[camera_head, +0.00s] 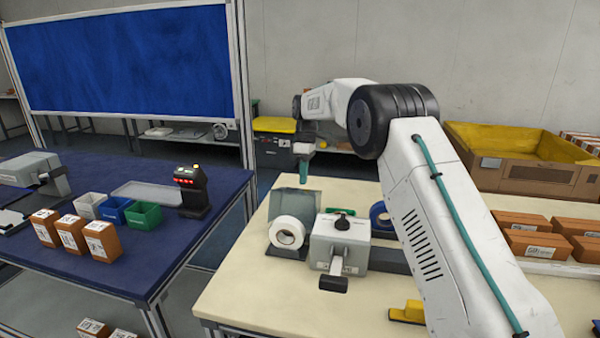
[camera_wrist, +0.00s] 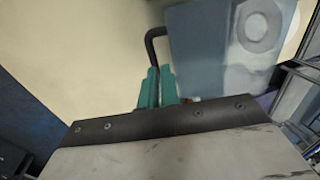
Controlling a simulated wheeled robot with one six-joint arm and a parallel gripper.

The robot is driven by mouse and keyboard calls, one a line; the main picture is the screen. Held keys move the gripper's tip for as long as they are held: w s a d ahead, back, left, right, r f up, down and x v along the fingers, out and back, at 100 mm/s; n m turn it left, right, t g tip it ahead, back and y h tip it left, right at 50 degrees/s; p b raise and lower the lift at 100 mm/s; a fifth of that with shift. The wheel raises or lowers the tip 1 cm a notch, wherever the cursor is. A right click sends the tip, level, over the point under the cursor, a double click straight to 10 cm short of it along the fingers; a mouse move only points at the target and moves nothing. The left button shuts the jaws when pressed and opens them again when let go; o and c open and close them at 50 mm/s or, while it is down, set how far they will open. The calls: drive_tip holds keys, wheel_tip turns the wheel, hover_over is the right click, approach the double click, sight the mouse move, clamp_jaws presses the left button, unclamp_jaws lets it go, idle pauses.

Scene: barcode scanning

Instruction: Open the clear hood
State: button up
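The clear hood (camera_head: 296,203) is a see-through grey-blue cover on the cream table, behind a white tape roll. In the wrist view the hood (camera_wrist: 215,60) is at the upper right, with the pale ring of the roll showing blurred through it. Its black bent handle (camera_wrist: 152,45) sticks out from its left edge and runs down to my teal fingertips. My gripper (camera_head: 304,168) points down just above the hood. In the wrist view my gripper (camera_wrist: 158,72) has its fingers close together at the handle and looks shut on it. The fingers hide the handle's lower end.
The white tape roll (camera_head: 287,233) and a grey device (camera_head: 340,243) stand close in front of the hood. A blue roll (camera_head: 381,216) is to the right. Boxes (camera_head: 533,243) lie at the table's right. The cream tabletop (camera_head: 240,293) is bare at front left.

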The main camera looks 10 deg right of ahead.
drive_tip(key=o, duration=0.5)
drive_tip(key=shift+s+a+r, duration=0.1)
drive_tip(key=shift+s+r, duration=0.1)
drive_tip(key=shift+f, duration=0.1)
drive_tip(key=v, duration=0.7)
drive_tip(key=shift+r, duration=0.4)
drive_tip(key=shift+w, duration=0.15)
